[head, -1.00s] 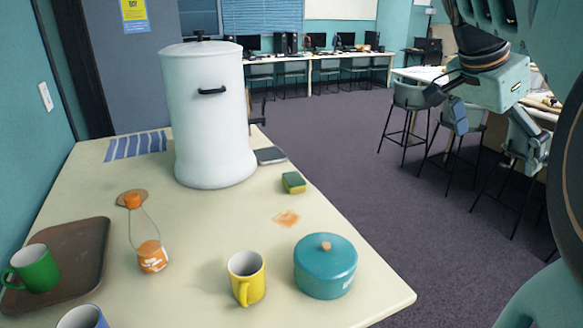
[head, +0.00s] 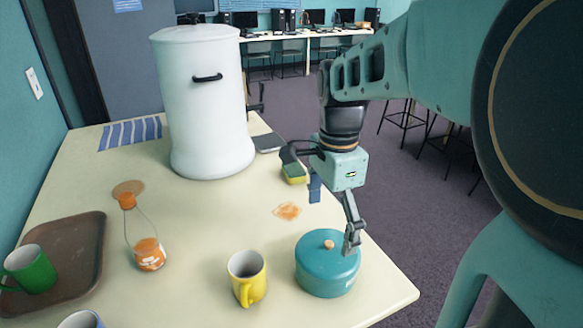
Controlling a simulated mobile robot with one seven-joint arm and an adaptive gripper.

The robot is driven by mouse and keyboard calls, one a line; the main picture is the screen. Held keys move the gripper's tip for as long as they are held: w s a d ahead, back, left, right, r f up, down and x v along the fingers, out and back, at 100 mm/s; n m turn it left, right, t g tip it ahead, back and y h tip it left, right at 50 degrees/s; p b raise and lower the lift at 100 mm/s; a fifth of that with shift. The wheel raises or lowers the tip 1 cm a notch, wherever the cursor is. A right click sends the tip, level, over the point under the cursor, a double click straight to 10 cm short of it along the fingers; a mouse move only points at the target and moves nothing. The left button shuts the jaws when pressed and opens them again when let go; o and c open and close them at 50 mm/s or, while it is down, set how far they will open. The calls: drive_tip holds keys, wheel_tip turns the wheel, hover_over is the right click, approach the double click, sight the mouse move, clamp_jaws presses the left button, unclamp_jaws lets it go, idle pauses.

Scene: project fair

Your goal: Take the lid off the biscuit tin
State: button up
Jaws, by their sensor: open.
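The biscuit tin (head: 322,283) is a round teal tin with pale lettering, standing near the table's right edge in the head view. Its teal lid (head: 312,253) is on it, with a small wooden knob (head: 328,243) in the middle. My gripper (head: 334,213) is open and empty, pointing down above the back right of the tin. One finger reaches down in front of the lid's right side in the picture; whether it touches the lid I cannot tell. The other finger hangs higher, to the left. The knob is in plain view, outside the fingers.
A yellow mug (head: 246,280) stands close left of the tin. A green and yellow sponge (head: 294,175) and an orange stain (head: 287,211) lie behind it. A white urn (head: 208,110), an orange-topped bottle (head: 147,240) and a brown tray (head: 75,262) stand further left.

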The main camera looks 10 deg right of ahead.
sight(329, 244)
drive_tip(key=shift+d+f, duration=0.1)
drive_tip(key=shift+f, duration=2.6)
drive_tip(key=c, duration=1.4)
drive_tip(key=shift+s, duration=0.2)
drive_tip(key=c, duration=0.6)
